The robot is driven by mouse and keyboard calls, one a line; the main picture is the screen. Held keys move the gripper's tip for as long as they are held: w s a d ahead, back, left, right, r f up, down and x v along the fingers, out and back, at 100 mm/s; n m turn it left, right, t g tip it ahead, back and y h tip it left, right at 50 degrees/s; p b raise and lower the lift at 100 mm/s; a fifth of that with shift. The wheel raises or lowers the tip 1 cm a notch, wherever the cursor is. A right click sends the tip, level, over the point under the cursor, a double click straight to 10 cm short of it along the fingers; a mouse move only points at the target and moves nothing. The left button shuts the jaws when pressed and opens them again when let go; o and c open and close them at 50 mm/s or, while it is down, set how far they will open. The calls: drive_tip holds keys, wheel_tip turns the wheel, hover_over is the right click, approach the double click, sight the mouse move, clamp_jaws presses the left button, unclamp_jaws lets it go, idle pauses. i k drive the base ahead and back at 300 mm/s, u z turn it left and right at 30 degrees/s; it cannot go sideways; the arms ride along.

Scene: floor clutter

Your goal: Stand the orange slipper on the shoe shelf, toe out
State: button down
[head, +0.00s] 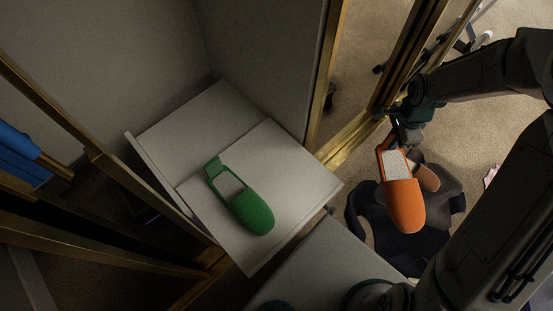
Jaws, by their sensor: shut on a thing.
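The orange slipper (404,200) hangs at the right in the head view, with its toe toward the bottom of the picture and its pale insole showing. My gripper (385,143) is shut on its heel end, at the upper left of the slipper; the fingertips are partly hidden. The white shoe shelf (295,165) is left of the slipper, apart from it. A green slipper (241,199) lies on the shelf, its rounded toe toward the front edge at the lower right.
A gold-framed partition (343,143) stands between the shelf's back right side and the carpet. A dark item (444,210) lies on the floor below the orange slipper, with a brownish object (429,178) beside it. The shelf is bare right of the green slipper.

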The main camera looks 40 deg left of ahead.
sight(281, 168)
drive_tip(key=k, duration=0.3)
drive_tip(key=u, duration=1.3)
drive_tip(key=i, duration=0.5)
drive_tip(key=z, duration=0.05)
